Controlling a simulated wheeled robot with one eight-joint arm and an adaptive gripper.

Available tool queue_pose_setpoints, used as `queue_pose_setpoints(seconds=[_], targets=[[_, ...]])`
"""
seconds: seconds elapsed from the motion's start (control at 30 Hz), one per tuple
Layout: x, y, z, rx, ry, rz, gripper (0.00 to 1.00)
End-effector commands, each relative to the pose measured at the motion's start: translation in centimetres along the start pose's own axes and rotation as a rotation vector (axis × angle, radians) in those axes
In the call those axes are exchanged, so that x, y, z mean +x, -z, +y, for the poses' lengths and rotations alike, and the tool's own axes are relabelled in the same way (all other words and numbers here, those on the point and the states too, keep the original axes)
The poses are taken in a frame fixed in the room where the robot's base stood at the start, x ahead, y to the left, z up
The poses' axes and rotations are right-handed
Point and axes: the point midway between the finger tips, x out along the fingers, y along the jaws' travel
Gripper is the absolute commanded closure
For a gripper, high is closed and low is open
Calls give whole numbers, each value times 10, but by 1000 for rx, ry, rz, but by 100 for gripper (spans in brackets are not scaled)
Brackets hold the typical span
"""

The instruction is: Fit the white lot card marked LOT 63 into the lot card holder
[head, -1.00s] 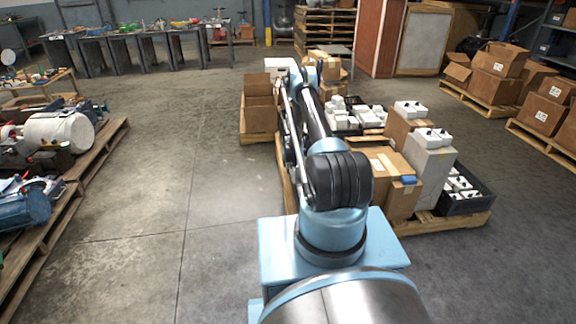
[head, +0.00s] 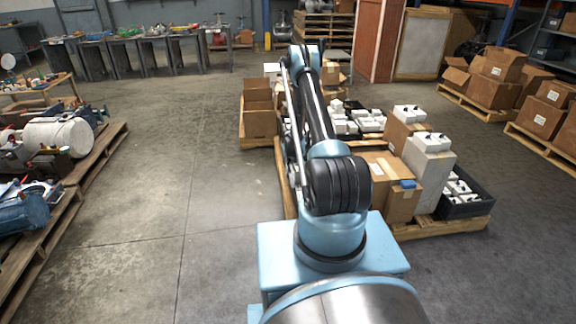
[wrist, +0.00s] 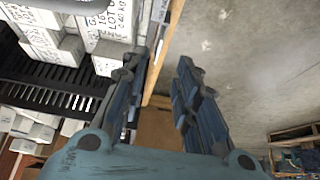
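My gripper (wrist: 168,62) shows in the wrist view with its two dark blue-grey fingers apart and nothing seen between them. Its fingers are above a wooden pallet edge, with concrete floor to the right. White blocks with black print (wrist: 108,20), part of it reading like LOT and KG, lie at the upper left of the wrist view. I cannot tell whether one of these is the LOT 63 card. I cannot make out the lot card holder in either view. In the head view my arm hides the gripper.
A loaded pallet (head: 440,229) stands ahead with cardboard boxes (head: 375,185), white blocks (head: 372,120) and a black crate (head: 467,207). A pallet with machinery (head: 60,215) stands at left. More boxes (head: 497,75) are at right. The floor at left centre (head: 170,180) is clear.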

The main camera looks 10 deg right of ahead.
Motion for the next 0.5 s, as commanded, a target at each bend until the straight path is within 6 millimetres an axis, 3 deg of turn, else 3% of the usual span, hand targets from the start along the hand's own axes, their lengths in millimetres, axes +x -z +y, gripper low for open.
queue_pose_setpoints(seconds=[0.2, 0.5], targets=[[-15, 0, 0, 0, 0, 0, 72], [-17, 0, 0, 0, 0, 0, 72]])
